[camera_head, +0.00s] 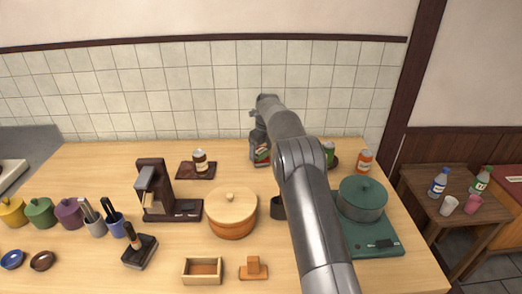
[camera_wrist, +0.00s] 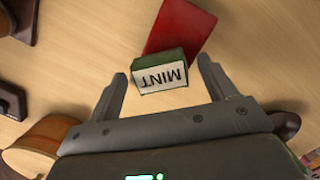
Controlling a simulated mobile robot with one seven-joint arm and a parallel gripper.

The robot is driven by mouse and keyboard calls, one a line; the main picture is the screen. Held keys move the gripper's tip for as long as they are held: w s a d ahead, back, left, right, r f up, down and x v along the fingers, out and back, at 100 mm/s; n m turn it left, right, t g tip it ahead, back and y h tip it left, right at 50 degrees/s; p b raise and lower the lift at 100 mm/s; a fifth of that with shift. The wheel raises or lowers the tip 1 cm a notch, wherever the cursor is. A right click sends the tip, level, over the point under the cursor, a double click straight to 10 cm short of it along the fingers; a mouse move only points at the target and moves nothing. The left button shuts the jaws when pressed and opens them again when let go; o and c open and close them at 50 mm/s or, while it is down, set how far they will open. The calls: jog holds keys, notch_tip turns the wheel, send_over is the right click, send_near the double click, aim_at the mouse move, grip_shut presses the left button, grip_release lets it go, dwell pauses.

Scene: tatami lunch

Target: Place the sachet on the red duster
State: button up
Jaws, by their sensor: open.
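A small green block-shaped packet with a white front reading MINT (camera_wrist: 162,72), which I take to be the sachet, shows in the wrist view. It is between and just beyond the fingertips of my gripper (camera_wrist: 162,84), with gaps on both sides. The gripper is open and holds nothing. The flat red duster (camera_wrist: 180,24) lies on the wooden surface behind the packet. The packet covers its near edge in the picture; I cannot tell whether it rests on the duster. In the head view my gripper (camera_head: 261,150) is near the tiled wall, where small details are unclear.
On the wooden counter (camera_head: 185,235), a lidded wooden pot (camera_head: 232,214) and a brown coffee machine (camera_head: 156,190) stand left of my arm. A green pot (camera_head: 361,198) on a green hob (camera_head: 378,241) stands right. A can (camera_head: 200,161) sits on a dark tray (camera_head: 184,174).

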notch_tip(320, 180, up, 11)
jog(key=s+d, duration=0.1)
notch_tip(320, 180, up, 7)
jog(key=n, duration=0.2)
send_over(264, 152)
jog(key=s+d, duration=0.3)
jog(key=s, duration=0.1)
jog(key=s+d+r+n+t, duration=0.1)
jog(key=s+d+r+n, duration=0.1)
jog(key=s+r+n, duration=0.35)
jog(key=s+d+r+n, duration=0.1)
jog(key=s+r+n, duration=0.1)
jog(key=s, duration=0.6)
jog(key=s+d+r+n+t, duration=0.1)
jog(key=s+d+r+n, duration=0.2)
jog(key=s, duration=0.4)
jog(key=s+f+n, duration=0.3)
jog(key=s+n, duration=0.1)
jog(key=s, duration=0.5)
jog(key=s+d+f+n+t, duration=0.1)
jog(key=s+f+n, duration=0.2)
jog(key=s, duration=0.7)
jog(key=s+f+n+t+h, duration=0.1)
jog(key=s+f+n, duration=0.2)
jog(key=s+n, duration=0.4)
jog(key=shift+s+d+f, duration=0.25)
jog(key=shift+s+d, duration=0.15)
jog(key=shift+s, duration=1.3)
jog(key=shift+n, duration=0.25)
